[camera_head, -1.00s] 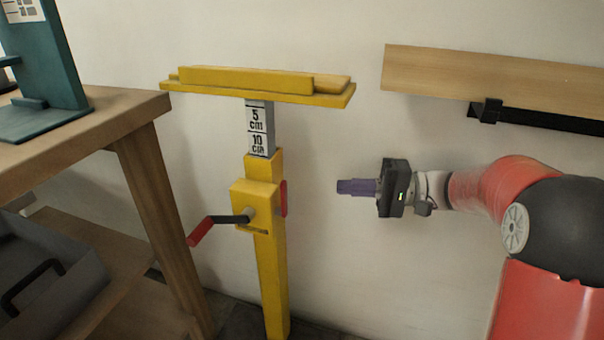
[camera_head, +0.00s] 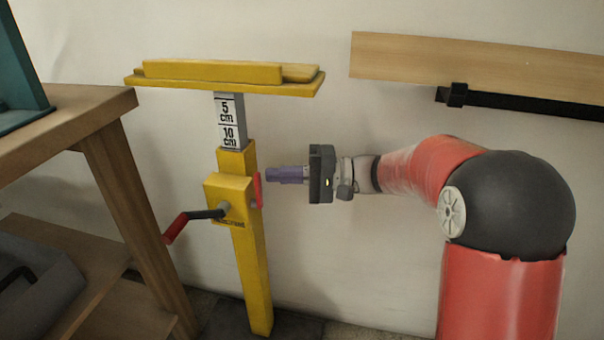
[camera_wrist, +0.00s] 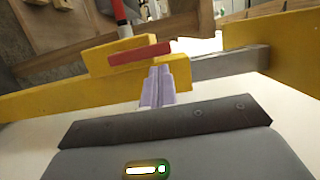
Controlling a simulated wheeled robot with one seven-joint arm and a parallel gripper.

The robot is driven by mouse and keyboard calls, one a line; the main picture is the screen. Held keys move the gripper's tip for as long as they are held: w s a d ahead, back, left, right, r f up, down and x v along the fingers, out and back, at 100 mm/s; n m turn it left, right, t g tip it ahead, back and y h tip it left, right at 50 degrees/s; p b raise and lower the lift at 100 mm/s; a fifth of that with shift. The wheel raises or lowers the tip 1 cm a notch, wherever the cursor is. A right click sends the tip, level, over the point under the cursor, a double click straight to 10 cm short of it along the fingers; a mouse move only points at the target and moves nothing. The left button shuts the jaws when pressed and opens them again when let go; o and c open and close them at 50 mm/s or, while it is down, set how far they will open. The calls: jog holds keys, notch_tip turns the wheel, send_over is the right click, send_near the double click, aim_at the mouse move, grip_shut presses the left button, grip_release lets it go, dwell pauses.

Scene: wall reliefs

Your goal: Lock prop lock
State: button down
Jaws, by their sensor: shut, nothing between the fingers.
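The yellow prop (camera_head: 252,275) stands upright by the wall, with a flat yellow head plate (camera_head: 225,82) on top. Its grey inner post (camera_head: 230,128) carries "5 cm" and "10 cm" labels. The red lock (camera_head: 257,188) is a flat piece on the right side of the yellow housing (camera_head: 228,198). A red-handled crank (camera_head: 186,225) sticks out to the left. My gripper (camera_head: 270,174) is shut and empty, its purple fingers just right of the lock. In the wrist view the red lock (camera_wrist: 140,54) lies just beyond the fingertips (camera_wrist: 160,72); whether they touch it is unclear.
A wooden workbench (camera_head: 85,110) with a lower shelf stands at the left, holding a grey bin (camera_head: 45,290). A wooden board (camera_head: 480,72) with a black rail (camera_head: 530,107) is on the wall above my arm. The wall between is clear.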

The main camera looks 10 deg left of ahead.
jog(key=shift+s+a, duration=0.1)
jog(key=shift+a, duration=0.55)
jog(key=shift+s+n+b, duration=0.2)
jog(key=shift+n+b, duration=0.6)
jog(key=shift+b, duration=0.1)
